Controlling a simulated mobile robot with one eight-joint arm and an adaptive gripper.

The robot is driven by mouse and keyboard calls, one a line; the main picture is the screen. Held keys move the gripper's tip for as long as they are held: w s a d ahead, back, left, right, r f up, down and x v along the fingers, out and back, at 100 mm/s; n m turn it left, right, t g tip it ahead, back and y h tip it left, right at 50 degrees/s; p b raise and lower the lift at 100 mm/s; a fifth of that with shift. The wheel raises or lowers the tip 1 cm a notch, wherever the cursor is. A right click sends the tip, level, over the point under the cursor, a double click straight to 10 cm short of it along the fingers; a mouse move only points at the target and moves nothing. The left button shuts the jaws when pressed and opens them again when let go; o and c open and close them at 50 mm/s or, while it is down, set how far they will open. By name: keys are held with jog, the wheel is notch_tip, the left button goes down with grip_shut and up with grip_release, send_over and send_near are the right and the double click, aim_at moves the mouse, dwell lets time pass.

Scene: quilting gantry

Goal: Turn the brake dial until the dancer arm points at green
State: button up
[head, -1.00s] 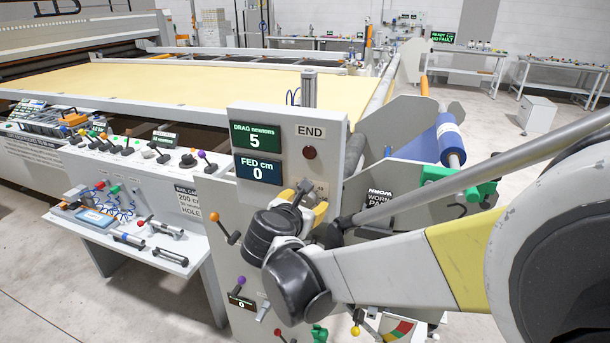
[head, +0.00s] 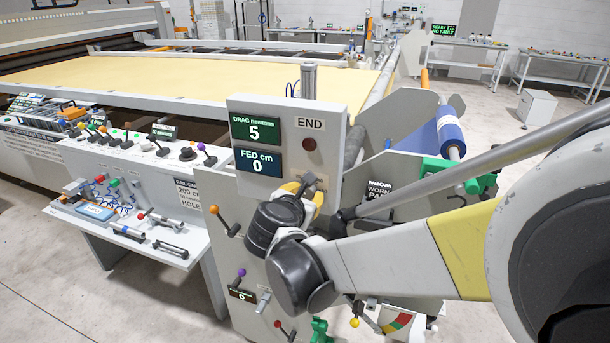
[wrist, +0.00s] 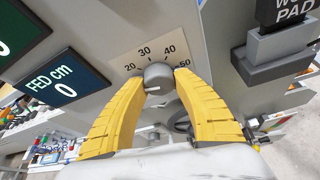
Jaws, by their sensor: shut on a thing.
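The brake dial (wrist: 158,75) is a round grey knob with a short white mark, on a plate numbered 20, 30, 40 and 50 in the wrist view. My gripper (wrist: 160,84) has its two yellow fingers closed on the dial's sides. In the head view my gripper (head: 308,190) is against the grey panel and largely hides the dial and its plate. The gauge (head: 398,322) with red, yellow and green bands is low on the right, partly behind my arm. A lever with a yellow ball (head: 355,323) is beside it. Where the dancer arm points is too small to tell.
The drag display (head: 255,130) reads 5, and the fed display (head: 258,162) reads 0. Levers with orange (head: 214,209), purple (head: 241,272) and red knobs stick out of the panel. A worn pad block (wrist: 268,50) juts out right of the dial.

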jog(key=shift+m+t+y+b, duration=0.7)
jog(key=shift+m+y, duration=0.4)
jog(key=shift+m, duration=1.1)
jog(key=o, duration=1.2)
jog(key=shift+w, duration=0.1)
jog(key=shift+c, duration=0.2)
jog(key=v, duration=1.2)
jog(key=shift+f, duration=0.15)
